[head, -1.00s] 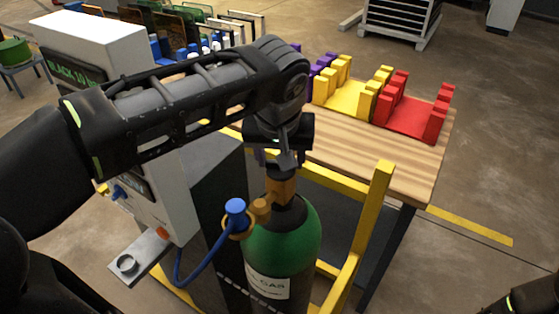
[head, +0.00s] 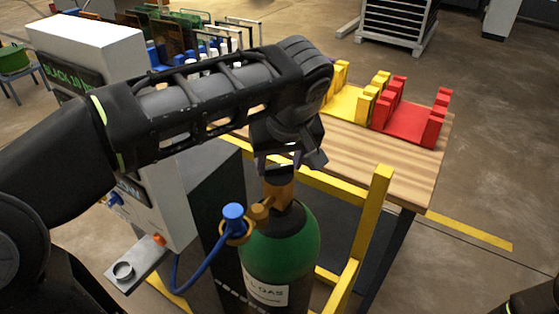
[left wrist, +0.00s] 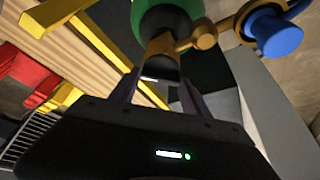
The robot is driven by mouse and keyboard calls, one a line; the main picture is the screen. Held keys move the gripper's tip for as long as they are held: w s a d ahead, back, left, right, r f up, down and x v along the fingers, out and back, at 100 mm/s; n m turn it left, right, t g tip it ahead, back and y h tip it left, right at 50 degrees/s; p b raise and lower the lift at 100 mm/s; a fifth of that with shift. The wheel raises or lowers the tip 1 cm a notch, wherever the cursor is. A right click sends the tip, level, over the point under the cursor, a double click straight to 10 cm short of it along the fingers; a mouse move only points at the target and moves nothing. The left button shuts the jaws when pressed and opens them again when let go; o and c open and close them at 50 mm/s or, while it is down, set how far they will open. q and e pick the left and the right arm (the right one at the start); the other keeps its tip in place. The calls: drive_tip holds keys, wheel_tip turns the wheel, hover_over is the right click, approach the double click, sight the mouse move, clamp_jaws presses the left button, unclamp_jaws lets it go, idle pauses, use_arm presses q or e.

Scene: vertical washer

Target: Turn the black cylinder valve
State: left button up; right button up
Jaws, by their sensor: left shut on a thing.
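The green and black gas cylinder (head: 285,238) stands upright with a brass valve body (head: 279,190) on top. My left gripper (head: 279,166) is over the cylinder's top, pointing down. In the left wrist view its two fingers (left wrist: 160,82) stand on either side of the black valve (left wrist: 166,68), beside the brass body (left wrist: 160,45), and are shut on it. In the head view the black valve is hidden by the gripper. A blue knob (head: 233,211) with a blue hose sits left of the brass body. My right gripper is out of view.
A yellow frame (head: 368,222) stands right of the cylinder. Behind it is a wooden table (head: 380,158) with yellow (head: 350,104) and red (head: 408,122) racks. A white machine (head: 88,50) stands to the left.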

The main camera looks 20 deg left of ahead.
sight(279, 166)
use_arm(q)
drive_tip(key=o, duration=1.4)
drive_tip(key=shift+r, duration=0.1)
drive_tip(key=shift+d+r, duration=0.1)
drive_tip(key=shift+r, duration=0.15)
drive_tip(key=v, duration=0.2)
drive_tip(key=shift+s+r+p, duration=0.1)
drive_tip(key=shift+r+p, duration=0.25)
drive_tip(key=p+v, duration=0.4)
drive_tip(key=shift+s+d+r, duration=0.15)
